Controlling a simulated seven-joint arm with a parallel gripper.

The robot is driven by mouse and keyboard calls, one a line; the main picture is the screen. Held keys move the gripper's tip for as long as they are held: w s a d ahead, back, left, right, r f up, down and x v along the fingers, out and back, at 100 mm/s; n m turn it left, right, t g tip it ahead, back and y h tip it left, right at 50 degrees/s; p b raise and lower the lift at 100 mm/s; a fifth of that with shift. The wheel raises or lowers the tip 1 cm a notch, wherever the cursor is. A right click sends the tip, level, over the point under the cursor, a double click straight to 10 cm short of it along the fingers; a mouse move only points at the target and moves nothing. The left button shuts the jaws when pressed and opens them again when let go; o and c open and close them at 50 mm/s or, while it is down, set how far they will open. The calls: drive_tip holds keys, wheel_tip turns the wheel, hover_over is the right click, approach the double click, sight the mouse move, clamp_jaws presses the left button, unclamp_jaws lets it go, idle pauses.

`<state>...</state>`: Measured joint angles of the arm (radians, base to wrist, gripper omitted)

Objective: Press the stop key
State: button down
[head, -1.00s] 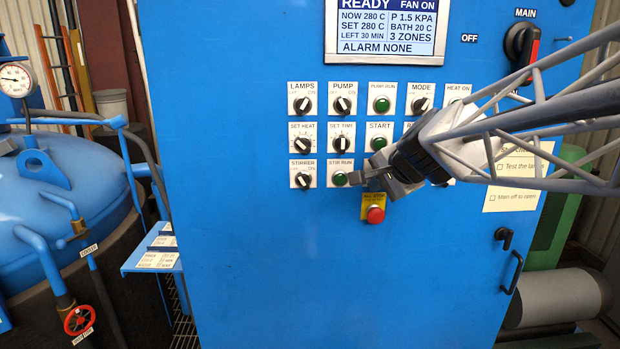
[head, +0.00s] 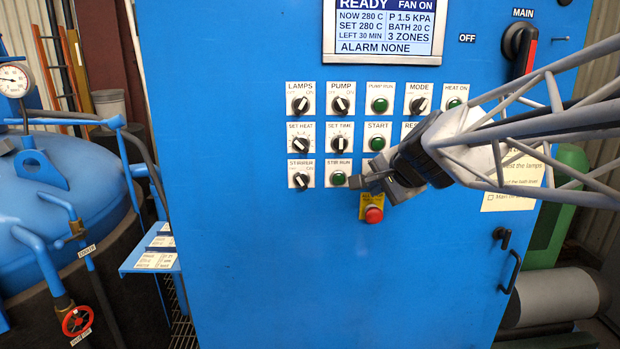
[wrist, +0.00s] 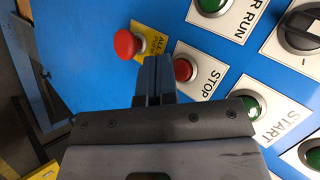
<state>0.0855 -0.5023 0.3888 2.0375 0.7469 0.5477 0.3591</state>
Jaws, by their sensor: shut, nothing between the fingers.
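The stop key is a small red round button (wrist: 183,70) above a white STOP label (wrist: 197,86) in the wrist view. In the head view my gripper and wrist hide it. My gripper (wrist: 153,75) is shut and empty. Its dark fingertips are just left of the stop key in the wrist view, between it and the red all-stop mushroom button (wrist: 129,43). I cannot tell whether they touch the panel. In the head view my gripper (head: 355,182) points left, right of the STIR RUN button (head: 338,178) and above the all-stop button (head: 374,214).
The blue panel (head: 270,270) holds several switches and green buttons close by, including the START button (head: 377,143). A display (head: 384,28) reads ALARM NONE. The main switch (head: 522,45) is top right. The panel below the all-stop button is bare.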

drive_tip(key=s, duration=0.4)
drive_tip(key=shift+s, duration=0.4)
idle(0.6)
drive_tip(key=s+f+n+g+h, duration=0.1)
drive_tip(key=s+f+n+g, duration=0.1)
drive_tip(key=s, duration=0.5)
drive_tip(key=s+d+f+n+g+h, duration=0.1)
drive_tip(key=s+f+n+g, duration=0.1)
drive_tip(key=s+f+n, duration=0.3)
drive_tip(key=s+f+n+g+h, duration=0.2)
drive_tip(key=s+f, duration=0.4)
drive_tip(key=s, duration=0.5)
drive_tip(key=shift+d+f+n, duration=0.3)
drive_tip(key=shift+d+n, duration=0.1)
drive_tip(key=shift+n, duration=0.5)
drive_tip(key=shift+w, duration=0.1)
